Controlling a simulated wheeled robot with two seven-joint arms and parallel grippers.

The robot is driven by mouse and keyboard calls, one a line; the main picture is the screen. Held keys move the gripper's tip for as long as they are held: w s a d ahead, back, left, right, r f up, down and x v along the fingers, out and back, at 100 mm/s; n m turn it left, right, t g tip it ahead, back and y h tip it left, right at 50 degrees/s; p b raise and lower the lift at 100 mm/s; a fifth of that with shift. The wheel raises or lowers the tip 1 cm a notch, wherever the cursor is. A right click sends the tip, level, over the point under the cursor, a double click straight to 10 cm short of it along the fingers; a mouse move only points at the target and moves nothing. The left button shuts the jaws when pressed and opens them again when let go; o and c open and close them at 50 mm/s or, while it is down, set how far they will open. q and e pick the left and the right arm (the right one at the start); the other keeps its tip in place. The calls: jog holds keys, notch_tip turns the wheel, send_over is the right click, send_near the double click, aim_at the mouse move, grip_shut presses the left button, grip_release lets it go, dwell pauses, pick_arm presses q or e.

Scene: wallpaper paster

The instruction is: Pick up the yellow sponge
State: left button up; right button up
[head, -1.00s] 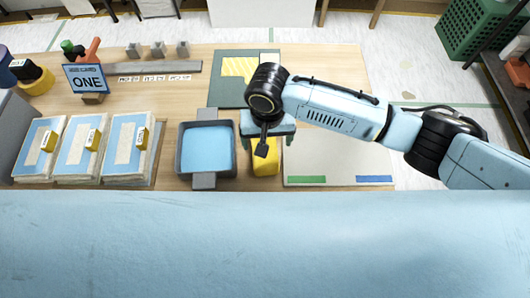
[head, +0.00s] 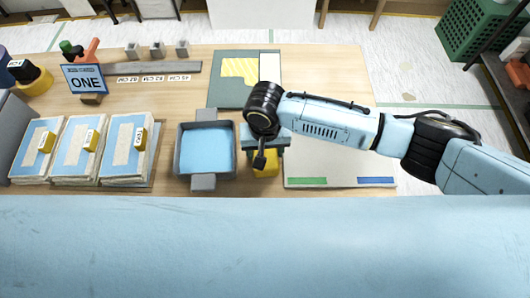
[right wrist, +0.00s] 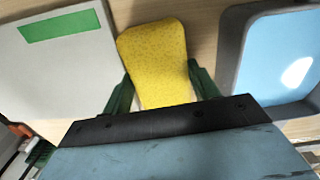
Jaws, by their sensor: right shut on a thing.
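The yellow sponge (head: 265,168) lies on the wooden table, between the grey tray and the pale board, partly hidden under my right arm in the head view. In the right wrist view the sponge (right wrist: 157,62) fills the space between the two dark green fingers of my right gripper (right wrist: 160,88). The right gripper is shut on the sponge, one finger on each side. In the head view my right gripper (head: 264,150) is mostly hidden by its own wrist. My left gripper does not show.
A grey tray with blue inside (head: 234,160) stands left of the sponge. A pale board (head: 340,165) with green and blue strips lies to the right. Behind is a dark green mat (head: 228,98). Several paper stacks (head: 120,157) lie at left.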

aim_at(265, 151)
jog(key=shift+r, duration=0.1)
notch_tip(265, 151, up, 10)
jog(key=shift+f+p, duration=0.1)
jog(key=shift+p, duration=0.9)
